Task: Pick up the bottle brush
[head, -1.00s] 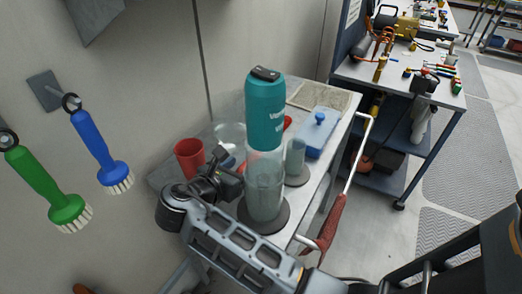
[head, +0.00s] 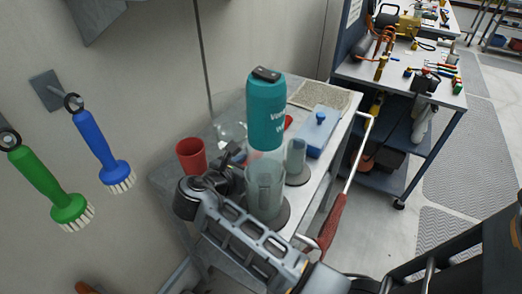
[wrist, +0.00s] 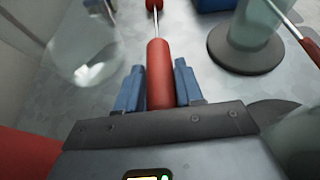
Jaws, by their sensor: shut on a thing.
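The bottle brush (wrist: 158,70) has a red handle with a thin metal shaft running up from it in the wrist view. A small red part shows at the top edge there; the rest of the brush is out of that view. My gripper (wrist: 158,88) is shut on the red handle, with a blue finger on each side. The handle lies over the grey cart top. In the head view my gripper (head: 236,158) is low over the cart, left of the teal bottle, and the held handle is hard to make out.
A teal bottle (head: 266,110) stands above a clear container (head: 265,188). A red cup (head: 190,157) is left of my gripper. Green (head: 40,180) and blue (head: 98,140) brushes hang on the wall.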

